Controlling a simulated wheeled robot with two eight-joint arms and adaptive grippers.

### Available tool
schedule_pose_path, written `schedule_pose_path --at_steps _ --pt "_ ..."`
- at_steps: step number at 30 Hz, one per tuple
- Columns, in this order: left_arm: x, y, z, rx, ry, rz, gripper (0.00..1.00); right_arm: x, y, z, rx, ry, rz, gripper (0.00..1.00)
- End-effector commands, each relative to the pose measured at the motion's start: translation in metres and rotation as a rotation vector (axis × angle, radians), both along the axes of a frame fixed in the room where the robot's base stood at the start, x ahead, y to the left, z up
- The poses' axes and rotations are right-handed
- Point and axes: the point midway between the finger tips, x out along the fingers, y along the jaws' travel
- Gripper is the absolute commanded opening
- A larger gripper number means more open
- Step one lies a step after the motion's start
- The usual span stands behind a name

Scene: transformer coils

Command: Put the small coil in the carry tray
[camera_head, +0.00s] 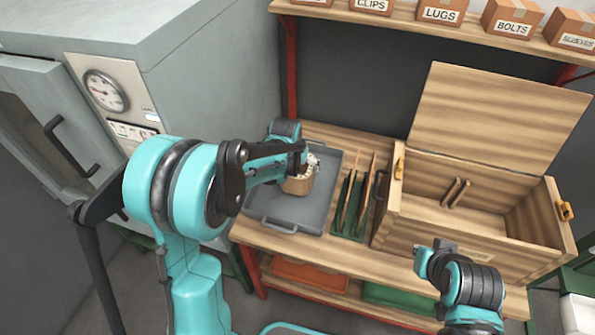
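The small coil (298,186) is a tan-brown cylinder with pale parts at its top. It is upright in or just above the grey carry tray (262,213) on the workbench; I cannot tell whether it touches the tray floor. My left gripper (311,163) is at the coil's top, and the arm partly hides both. I cannot tell whether its fingers are closed on the coil. My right arm is at the lower right, in front of the wooden crate. Its gripper end (440,247) is small and dark, and its fingers are not clear.
A green rack (349,222) with upright brown plates stands right of the tray. An open wooden crate (480,243) with its lid raised is further right. A shelf (400,23) of labelled boxes runs above. A grey cabinet with a gauge (105,92) is at left.

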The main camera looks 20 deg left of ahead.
Motion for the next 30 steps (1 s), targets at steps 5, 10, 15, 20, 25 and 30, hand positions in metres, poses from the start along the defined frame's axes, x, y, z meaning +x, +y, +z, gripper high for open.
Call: schedule_pose_path --at_steps 5,10,15,20,25,30 --pt "0.000 0.000 -0.020 0.000 -0.001 0.000 0.41 0.000 0.000 -0.009 0.000 0.000 0.000 0.00" --pt "0.000 0.000 -0.018 0.000 -0.001 0.000 0.41 0.000 0.000 -0.008 0.000 0.000 0.000 0.00" --pt "0.000 0.000 -0.022 0.000 0.000 0.000 0.97 0.000 0.000 -0.011 0.000 0.000 0.000 0.00" --pt "0.000 0.000 -0.021 0.000 0.000 0.000 1.00 0.000 0.000 -0.010 0.000 0.000 0.000 0.00" --pt "0.000 0.000 -0.021 0.000 0.000 0.000 1.00 0.000 0.000 -0.010 0.000 0.000 0.000 0.00" --pt "-0.003 0.000 -0.008 0.000 0.000 0.000 1.00 0.000 0.000 -0.003 0.000 0.000 0.000 0.00"
